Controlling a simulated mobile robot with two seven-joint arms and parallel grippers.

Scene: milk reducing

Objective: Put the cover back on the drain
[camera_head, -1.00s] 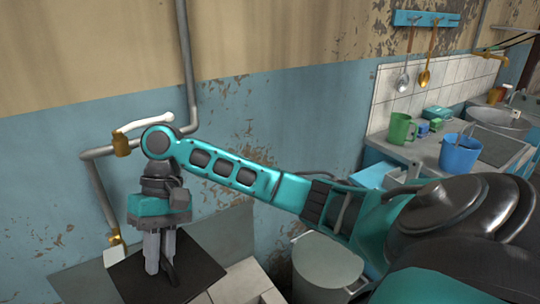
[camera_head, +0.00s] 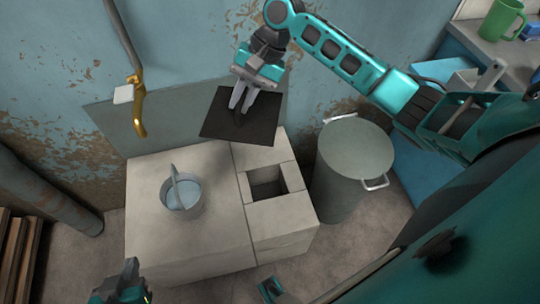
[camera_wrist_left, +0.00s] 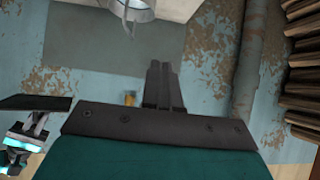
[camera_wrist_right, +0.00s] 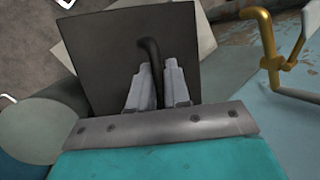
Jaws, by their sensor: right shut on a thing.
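The drain cover (camera_head: 222,122) is a dark square plate with a bent handle (camera_wrist_right: 151,62). My right gripper (camera_head: 241,102) is shut on the handle. It holds the cover raised behind the drain (camera_head: 267,183), beside the wall. The drain is an open square hole in the right part of the pale block. The cover also shows edge-on at the left of the left wrist view (camera_wrist_left: 32,102). My left gripper (camera_head: 130,268) is low at the front left, away from the cover. Its fingers look closed together and empty in the left wrist view (camera_wrist_left: 163,85).
A small bucket (camera_head: 184,208) with water and a handle-like piece stands on the pale block (camera_head: 150,235), left of the drain. A lidded grey can (camera_head: 350,150) stands right of the block. A brass tap (camera_head: 138,105) sticks out from the wall.

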